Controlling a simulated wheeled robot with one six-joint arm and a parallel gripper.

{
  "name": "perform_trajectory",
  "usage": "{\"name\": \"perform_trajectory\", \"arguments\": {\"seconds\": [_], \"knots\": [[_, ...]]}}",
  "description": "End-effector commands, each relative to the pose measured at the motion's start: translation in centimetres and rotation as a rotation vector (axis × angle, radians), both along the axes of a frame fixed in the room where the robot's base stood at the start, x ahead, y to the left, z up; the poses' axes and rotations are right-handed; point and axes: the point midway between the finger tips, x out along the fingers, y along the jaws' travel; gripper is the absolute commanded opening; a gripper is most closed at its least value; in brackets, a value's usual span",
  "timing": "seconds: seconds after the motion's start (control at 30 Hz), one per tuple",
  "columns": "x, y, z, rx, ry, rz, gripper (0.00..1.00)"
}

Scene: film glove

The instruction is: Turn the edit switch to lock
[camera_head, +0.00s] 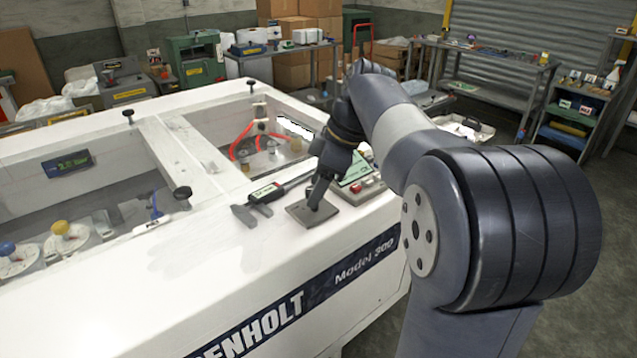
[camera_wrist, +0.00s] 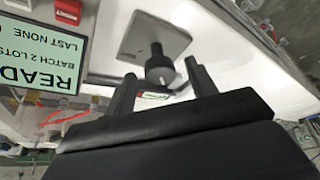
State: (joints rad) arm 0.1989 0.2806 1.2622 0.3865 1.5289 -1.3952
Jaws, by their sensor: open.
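The switch is a black rotary knob (camera_wrist: 159,68) with a small light pointer mark, on a square grey plate (camera_wrist: 155,38) in the wrist view. I cannot read a lock label. The plate (camera_head: 298,212) also shows in the head view on the white machine's top, where my gripper hides most of the knob. My gripper (camera_wrist: 160,72) is open, pointing down at the plate, with one finger on each side of the knob in the wrist view. I cannot tell whether either finger touches it.
A green display panel (camera_wrist: 42,48) reading READY and a red button (camera_wrist: 68,10) lie close beside the plate.

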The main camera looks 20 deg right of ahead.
Motion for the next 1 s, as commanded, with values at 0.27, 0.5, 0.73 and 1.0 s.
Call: {"name": "perform_trajectory", "arguments": {"seconds": [0.27,0.5,0.73,1.0], "knots": [[-0.3,-1.1,2.7,-0.001,-0.006,-0.002,0.54],[-1.0,-2.8,7.1,0.000,-0.003,-0.002,0.54],[-1.4,-3.7,9.5,0.000,-0.001,-0.001,0.54],[-1.5,-3.9,10.0,0.000,0.000,0.000,0.54]]}}
